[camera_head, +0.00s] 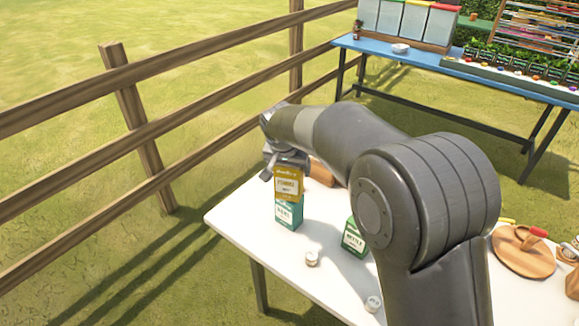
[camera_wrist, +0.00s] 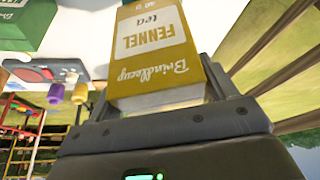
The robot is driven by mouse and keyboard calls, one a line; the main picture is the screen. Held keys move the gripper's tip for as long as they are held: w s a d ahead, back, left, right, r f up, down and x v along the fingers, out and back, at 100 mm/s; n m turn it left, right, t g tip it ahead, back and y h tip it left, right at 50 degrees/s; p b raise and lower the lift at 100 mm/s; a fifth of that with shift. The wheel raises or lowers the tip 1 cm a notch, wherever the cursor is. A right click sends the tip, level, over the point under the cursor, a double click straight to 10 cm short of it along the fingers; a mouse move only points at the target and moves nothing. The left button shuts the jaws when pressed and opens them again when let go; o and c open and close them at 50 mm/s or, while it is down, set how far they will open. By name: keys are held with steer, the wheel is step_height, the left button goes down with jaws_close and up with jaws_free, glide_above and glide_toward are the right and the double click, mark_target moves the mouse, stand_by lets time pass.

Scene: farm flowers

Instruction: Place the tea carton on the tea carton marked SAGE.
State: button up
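A yellow tea carton marked FENNEL (camera_head: 288,184) is upright in my gripper (camera_head: 286,160). It also fills the middle of the wrist view (camera_wrist: 158,48), between the two fingers of my gripper (camera_wrist: 158,100). A teal carton (camera_head: 289,214) stands on the white table directly below it. The yellow carton's bottom meets the teal carton's top in the head view; I cannot tell whether they touch. The teal carton's label is too small to read surely. A green carton marked NETTLE (camera_head: 354,239) stands to the right, partly behind my arm. No SAGE label is readable.
A round wooden board (camera_head: 522,252) lies at right. A wooden fence (camera_head: 150,120) runs along the left; a blue table (camera_head: 450,68) stands behind.

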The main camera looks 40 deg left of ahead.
steer(key=shift+o, duration=1.2)
steer(key=shift+r, duration=0.15)
steer(key=v, duration=1.2)
steer(key=w+d+r+m, duration=0.1)
steer(key=d+r, duration=0.2)
steer(key=d, duration=1.3)
steer(key=w+d+r+m, duration=0.15)
steer(key=d+r, duration=0.25)
steer(key=d, duration=1.2)
steer(key=s+d+f+m+h, duration=0.1)
steer(key=s+d+f, duration=0.2)
steer(key=s+d, duration=0.5)
steer(key=s+d+f+m+t, duration=0.1)
steer(key=s+d+f, duration=0.3)
steer(key=s+d, duration=0.4)
steer(key=d, duration=0.6)
steer(key=shift+d+t+h, duration=0.25)
steer(key=shift+t+h, duration=0.05)
steer(key=shift+h, duration=0.1)
